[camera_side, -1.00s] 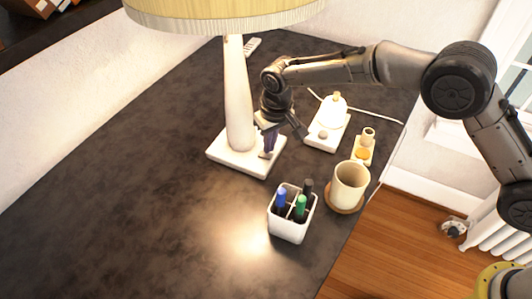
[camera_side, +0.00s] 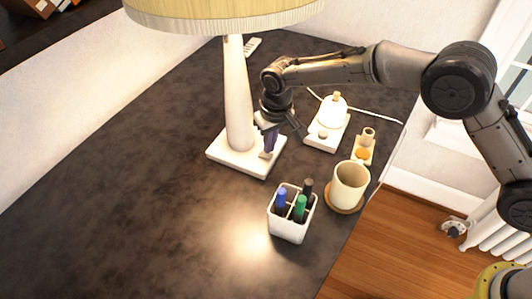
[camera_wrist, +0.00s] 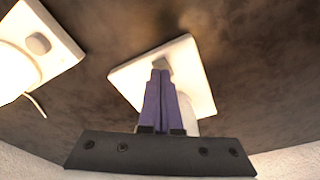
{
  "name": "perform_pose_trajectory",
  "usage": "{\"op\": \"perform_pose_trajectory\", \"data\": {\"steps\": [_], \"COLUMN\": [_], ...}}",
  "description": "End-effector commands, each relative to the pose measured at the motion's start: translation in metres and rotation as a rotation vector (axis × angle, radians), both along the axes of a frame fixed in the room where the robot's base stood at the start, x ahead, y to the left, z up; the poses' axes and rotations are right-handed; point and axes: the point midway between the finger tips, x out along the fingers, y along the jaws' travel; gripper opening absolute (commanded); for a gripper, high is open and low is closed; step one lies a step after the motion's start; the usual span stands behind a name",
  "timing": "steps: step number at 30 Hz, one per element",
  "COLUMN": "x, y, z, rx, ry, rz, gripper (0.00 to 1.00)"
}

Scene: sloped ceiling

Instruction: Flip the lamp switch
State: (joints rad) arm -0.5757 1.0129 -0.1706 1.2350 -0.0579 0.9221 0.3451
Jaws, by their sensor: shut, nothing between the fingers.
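The lamp has a cream fringed shade (camera_side: 225,12), a white stem (camera_side: 238,95) and a square white base (camera_side: 228,158) on the dark table. My gripper (camera_side: 267,153) is shut and empty, pointing down at the right part of the base, close beside the stem. In the wrist view, the purple fingers (camera_wrist: 161,72) reach over the white base (camera_wrist: 130,80). A small light switch (camera_wrist: 161,63) shows just at their tips. I cannot tell whether they touch it, and its position is unclear. The fingers partly hide the base and stem.
Right of the lamp stand a white device (camera_side: 332,113) with a cable and round knob, and a small holder (camera_side: 362,150). Nearer are a cream mug (camera_side: 350,185) on a coaster and a pen cup (camera_side: 291,225). The table's left side (camera_side: 110,190) is clear.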

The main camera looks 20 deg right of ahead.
Motion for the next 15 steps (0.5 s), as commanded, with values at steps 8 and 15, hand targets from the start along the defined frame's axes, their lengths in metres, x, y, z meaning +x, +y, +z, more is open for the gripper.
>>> {"op": "perform_pose_trajectory", "data": {"steps": [8, 15], "x": [0.0000, 0.0001], "y": [0.0000, 0.0000], "z": [-0.0042, -0.0075], "rx": [0.000, 0.000], "ry": [0.000, 0.000], "rz": [0.000, 0.000], "gripper": [0.00, 0.00]}}
